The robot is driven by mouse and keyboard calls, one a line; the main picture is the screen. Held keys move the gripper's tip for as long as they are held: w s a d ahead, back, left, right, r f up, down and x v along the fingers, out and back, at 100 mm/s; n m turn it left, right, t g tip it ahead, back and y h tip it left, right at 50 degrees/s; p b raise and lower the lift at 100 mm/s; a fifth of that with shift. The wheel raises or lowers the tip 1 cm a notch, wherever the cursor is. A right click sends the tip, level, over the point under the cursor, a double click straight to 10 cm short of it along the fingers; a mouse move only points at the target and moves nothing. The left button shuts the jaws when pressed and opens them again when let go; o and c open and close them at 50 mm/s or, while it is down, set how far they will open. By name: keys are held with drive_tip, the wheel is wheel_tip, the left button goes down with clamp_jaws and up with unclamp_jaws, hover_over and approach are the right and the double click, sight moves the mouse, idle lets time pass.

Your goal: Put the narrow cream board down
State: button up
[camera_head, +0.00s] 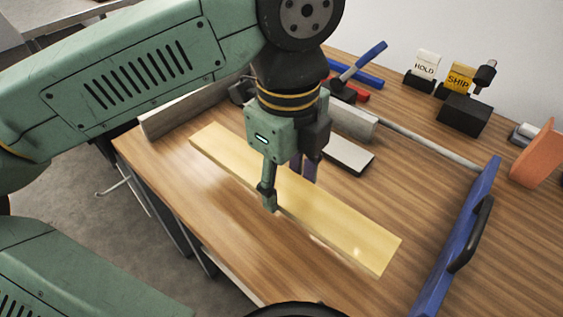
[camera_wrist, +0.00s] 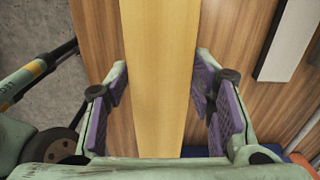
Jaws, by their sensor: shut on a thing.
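The narrow cream board (camera_head: 345,235) is a long, pale yellow plank lying roughly level over the wooden table, running from upper left to lower right in the head view. My gripper (camera_head: 288,195) is at about the middle of its length, pointing down, with one finger on each long edge. In the wrist view the board (camera_wrist: 160,70) runs lengthwise between the purple finger pads of my gripper (camera_wrist: 160,90), which is shut on it. I cannot tell whether the board's underside touches the table or is slightly above it.
A blue bar with a black handle (camera_head: 470,235) stands at the right. A pale-topped dark block (camera_head: 349,153) lies just behind the board. HOLD (camera_head: 426,64) and SHIP (camera_head: 460,78) signs and an orange block (camera_head: 537,155) stand further back. The wooden tabletop (camera_head: 250,225) is bare in front.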

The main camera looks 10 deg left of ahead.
sight(249, 151)
drive_tip(key=shift+s+d+f, duration=0.35)
drive_tip(key=shift+s+f, duration=0.4)
drive_tip(key=shift+s, duration=0.05)
drive_tip(key=w+a+p, duration=0.1)
drive_tip(key=w+a, duration=0.1)
drive_tip(key=w, duration=0.1)
drive_tip(key=w+a+f+p, duration=0.1)
drive_tip(key=w+a, duration=0.2)
drive_tip(key=w, duration=0.1)
drive_tip(key=w+a+p, duration=0.1)
drive_tip(key=w+a, duration=0.2)
drive_tip(key=w, duration=0.1)
drive_tip(key=shift+w+a+f, duration=0.15)
drive_tip(key=shift+w+a, duration=0.1)
drive_tip(key=f, duration=0.1)
drive_tip(key=f+p, duration=0.1)
drive_tip(key=w+f, duration=0.1)
drive_tip(key=shift+a+f, duration=0.25)
drive_tip(key=shift+a, duration=0.1)
drive_tip(key=shift+f, duration=0.15)
drive_tip(key=shift+f, duration=0.2)
drive_tip(key=o, duration=1.3)
drive_tip(key=shift+o, duration=0.2)
drive_tip(key=shift+r, duration=0.15)
